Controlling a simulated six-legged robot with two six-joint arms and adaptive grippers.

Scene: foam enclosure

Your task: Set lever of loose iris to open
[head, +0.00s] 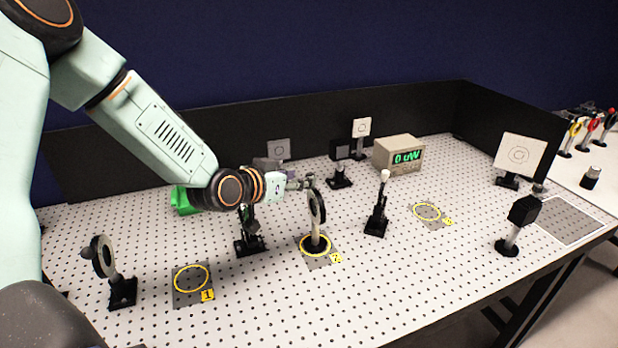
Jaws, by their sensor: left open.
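An iris (317,206), a dark ring on a post, stands upright in the yellow circle of the pad marked 2. My left gripper (308,183) is at the top of this iris, its fingers close to the upper rim. The gripper is small here; I cannot tell whether it touches the iris or its lever. The lever itself is not clear. Another ring-shaped mount (103,257) stands on a black base at the left of the table, away from the gripper. My right gripper is not in view.
The perforated table (330,290) is clear at the front. Posts with small mounts stand beside the iris, left (249,240) and right (377,215). A meter (398,154) reads 0 uW at the back. Empty pads lie at left (191,297) and right (440,224).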

